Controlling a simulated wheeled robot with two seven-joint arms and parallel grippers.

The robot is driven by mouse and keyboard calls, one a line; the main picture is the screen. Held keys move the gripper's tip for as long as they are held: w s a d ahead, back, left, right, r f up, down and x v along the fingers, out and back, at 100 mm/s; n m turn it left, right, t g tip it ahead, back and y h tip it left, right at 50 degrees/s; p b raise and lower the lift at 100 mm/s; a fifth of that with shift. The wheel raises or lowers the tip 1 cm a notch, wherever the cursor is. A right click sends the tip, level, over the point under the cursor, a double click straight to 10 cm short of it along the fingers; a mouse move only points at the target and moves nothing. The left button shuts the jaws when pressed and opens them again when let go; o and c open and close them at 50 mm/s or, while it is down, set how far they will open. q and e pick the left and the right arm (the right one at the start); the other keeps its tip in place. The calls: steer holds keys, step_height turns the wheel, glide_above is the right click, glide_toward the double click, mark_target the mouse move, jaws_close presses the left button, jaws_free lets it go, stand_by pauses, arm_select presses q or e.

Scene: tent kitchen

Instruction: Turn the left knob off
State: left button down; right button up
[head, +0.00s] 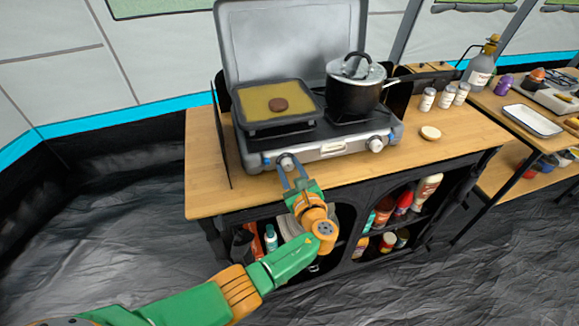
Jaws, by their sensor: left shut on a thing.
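The camping stove (320,150) stands on a wooden table with its grey lid raised. Its left knob (286,161) is on the front panel. My left gripper (288,168) reaches up from below and is shut on the left knob, hiding part of it; the knob's exact angle is hard to tell. The right knob (376,144) is clear of the gripper. A square pan (300,122) with a brown patty (278,104) sits over the left burner. A black pot (350,98) with a lid sits over the right burner. My right gripper is not in view.
The wooden table (206,165) has bare room left of the stove and along its front. White shakers (444,97) and a round light piece (430,132) lie to the right. Bottles (384,210) fill the shelf below. A second table with a tray (532,120) stands right.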

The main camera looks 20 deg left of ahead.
arm_select(q)
steer(key=shift+m, duration=0.5)
stand_by(0.3)
steer(key=c, duration=0.7)
jaws_free()
